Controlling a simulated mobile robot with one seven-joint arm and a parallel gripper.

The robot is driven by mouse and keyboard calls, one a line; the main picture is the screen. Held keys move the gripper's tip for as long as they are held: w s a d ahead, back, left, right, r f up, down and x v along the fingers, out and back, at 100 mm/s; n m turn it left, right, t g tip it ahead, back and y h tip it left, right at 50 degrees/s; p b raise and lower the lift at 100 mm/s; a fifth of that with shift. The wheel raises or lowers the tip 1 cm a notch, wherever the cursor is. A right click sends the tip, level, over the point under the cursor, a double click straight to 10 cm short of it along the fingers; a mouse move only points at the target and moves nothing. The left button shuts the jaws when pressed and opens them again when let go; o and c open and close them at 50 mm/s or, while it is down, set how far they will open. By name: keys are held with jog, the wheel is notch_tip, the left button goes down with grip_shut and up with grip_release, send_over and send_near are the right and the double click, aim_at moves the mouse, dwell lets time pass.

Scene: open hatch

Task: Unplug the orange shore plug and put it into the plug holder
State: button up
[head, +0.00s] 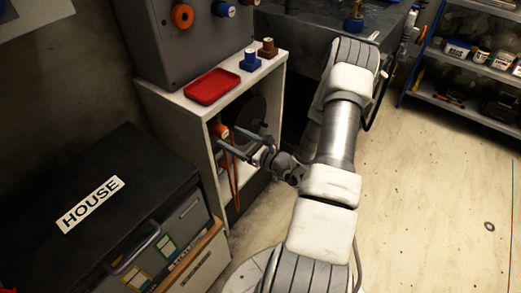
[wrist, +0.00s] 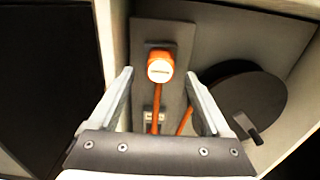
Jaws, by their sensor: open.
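The orange shore plug (wrist: 160,66) sits against a grey upright panel inside the open cabinet. Its pale round end faces the wrist camera, and an orange cable (wrist: 155,121) hangs below it. In the head view the plug (head: 221,131) shows at the cabinet opening, partly behind my fingers. My gripper (wrist: 160,76) is open, its fingers on either side of the plug in the picture, without visible contact. In the head view my gripper (head: 234,139) reaches in from the right.
A dark round disc (wrist: 244,104) stands inside the cabinet, right of the plug. A red tray (head: 211,87) lies on the cabinet top (head: 181,96). A black-topped box labelled HOUSE (head: 107,175) stands at left. Open floor (head: 440,200) lies right of my arm.

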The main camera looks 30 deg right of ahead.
jog(key=p+v, duration=0.2)
jog(key=v, duration=1.1)
jog(key=shift+s, duration=0.3)
jog(key=shift+d, duration=0.1)
